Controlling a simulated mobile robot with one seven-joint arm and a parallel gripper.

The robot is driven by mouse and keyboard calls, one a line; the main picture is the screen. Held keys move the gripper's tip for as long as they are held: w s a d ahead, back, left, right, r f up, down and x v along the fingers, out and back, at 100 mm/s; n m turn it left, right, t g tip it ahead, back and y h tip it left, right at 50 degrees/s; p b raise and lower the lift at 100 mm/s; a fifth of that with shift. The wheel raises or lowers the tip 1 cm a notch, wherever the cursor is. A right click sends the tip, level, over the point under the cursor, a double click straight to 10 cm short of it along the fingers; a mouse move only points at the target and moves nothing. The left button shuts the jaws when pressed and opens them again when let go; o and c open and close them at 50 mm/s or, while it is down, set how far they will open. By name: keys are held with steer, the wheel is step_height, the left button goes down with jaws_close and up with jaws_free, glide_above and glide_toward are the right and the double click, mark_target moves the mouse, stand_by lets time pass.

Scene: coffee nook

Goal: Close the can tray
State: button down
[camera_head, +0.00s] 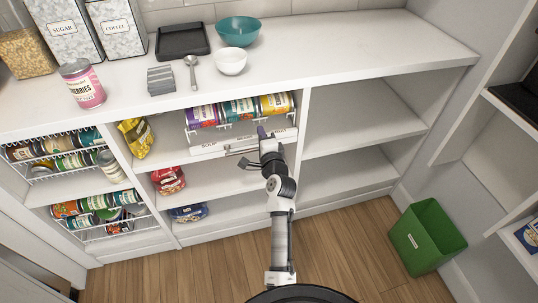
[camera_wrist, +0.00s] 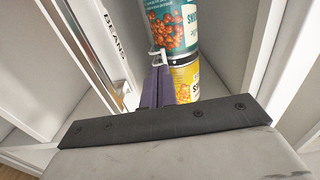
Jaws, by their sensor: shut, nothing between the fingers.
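The can tray is on the upper shelf of the middle cabinet bay. Its white labelled front (camera_head: 225,143) stands forward of the cans, with a metal handle on it. Several cans (camera_head: 240,110) lie in a row on the white wire rack behind. My gripper (camera_head: 262,133) is at the right part of the tray front. In the wrist view its narrow fingers (camera_wrist: 158,88) are shut and empty, between the tray front (camera_wrist: 112,30) marked "BEANS" and a yellow can (camera_wrist: 186,82). A teal can (camera_wrist: 172,22) lies beyond. I cannot tell whether the fingers touch the tray.
Wire racks of cans (camera_head: 55,153) fill the left bay. Snack bags (camera_head: 136,138) stand left of the tray. The right bay (camera_head: 350,125) is empty. A green bin (camera_head: 427,237) stands on the floor at right. Bowls and canisters are on the counter (camera_head: 330,45).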

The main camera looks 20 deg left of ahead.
steer(key=b+v, duration=0.1)
steer(key=v, duration=0.9)
steer(key=shift+d, duration=0.2)
steer(key=shift+s, duration=0.15)
